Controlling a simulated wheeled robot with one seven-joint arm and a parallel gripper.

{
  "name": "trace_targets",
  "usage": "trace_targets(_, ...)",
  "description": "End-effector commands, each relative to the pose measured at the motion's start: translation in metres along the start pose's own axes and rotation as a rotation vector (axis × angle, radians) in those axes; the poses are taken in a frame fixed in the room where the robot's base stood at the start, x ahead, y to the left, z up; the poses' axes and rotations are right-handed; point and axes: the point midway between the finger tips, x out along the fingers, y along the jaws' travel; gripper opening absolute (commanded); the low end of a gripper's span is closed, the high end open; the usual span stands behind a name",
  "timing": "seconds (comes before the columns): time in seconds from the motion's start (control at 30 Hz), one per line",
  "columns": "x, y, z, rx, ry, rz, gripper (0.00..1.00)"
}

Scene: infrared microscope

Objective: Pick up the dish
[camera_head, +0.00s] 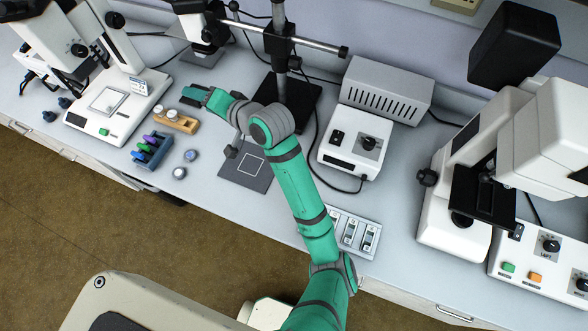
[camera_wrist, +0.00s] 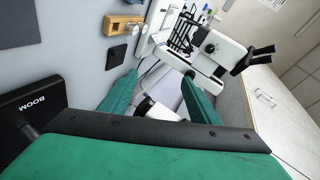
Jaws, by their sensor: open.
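Two small round lidded items that look like dishes lie on the bench in the head view. One is the bluish dish (camera_head: 190,155) and the other the paler dish (camera_head: 179,173), just right of the blue tube rack. I cannot tell which one the task means. My gripper (camera_head: 193,95) is above the bench, up and away from both dishes, near the wooden block. In the wrist view my gripper (camera_wrist: 158,82) has its two green fingers spread apart with nothing held between them. No dish can be made out clearly in the wrist view.
A wooden block (camera_head: 176,121) with white round tops and a blue rack (camera_head: 152,150) of coloured tubes stand near the dishes. The white microscope (camera_head: 98,108) is at left. A boom stand (camera_head: 290,95) and a grey mat (camera_head: 247,168) lie right. Bare bench surrounds the dishes.

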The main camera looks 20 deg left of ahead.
Motion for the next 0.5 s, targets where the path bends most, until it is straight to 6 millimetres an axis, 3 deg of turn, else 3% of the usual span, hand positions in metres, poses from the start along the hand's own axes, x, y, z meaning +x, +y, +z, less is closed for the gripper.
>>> trace_targets(0.27,-0.021,0.057,0.013,-0.032,-0.222,0.328,0.56)
trace_targets(0.5,-0.080,0.129,0.007,-0.014,-0.339,0.700,0.56)
